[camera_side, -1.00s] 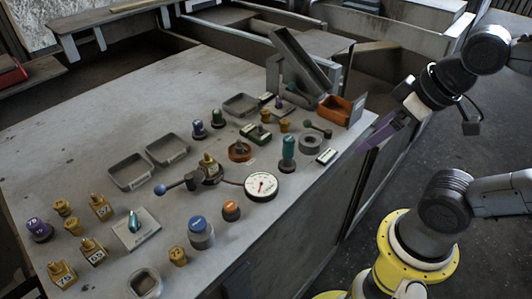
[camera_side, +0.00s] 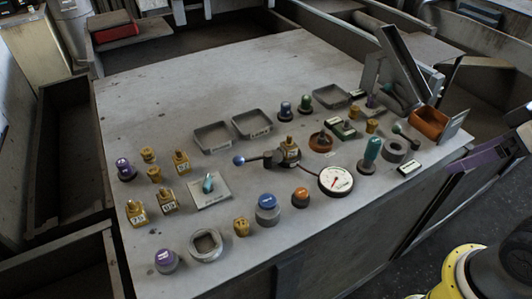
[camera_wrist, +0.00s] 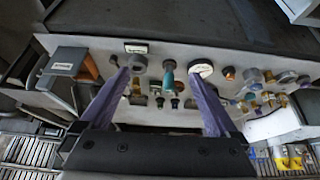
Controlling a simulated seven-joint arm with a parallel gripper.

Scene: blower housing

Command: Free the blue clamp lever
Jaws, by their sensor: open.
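The blue clamp lever (camera_side: 239,160) is a dark arm with a blue ball at its left end. It lies roughly level on the bench, left of a dark round base that carries a yellow labelled block (camera_side: 290,148). I cannot make the lever out surely in the wrist view. My gripper (camera_wrist: 158,73) has two purple fingers, spread apart with nothing between them. In the side view a purple finger (camera_side: 478,160) shows beyond the bench's right edge, well away from the lever. The rest of my gripper is mostly cut off there.
A white dial gauge (camera_side: 336,181) and a teal handle (camera_side: 369,152) stand right of the lever. Grey trays (camera_side: 212,138) lie behind it, and a teal-knobbed plate (camera_side: 210,190) in front. An orange bin (camera_side: 430,123) sits at the right edge. The bench's back left is clear.

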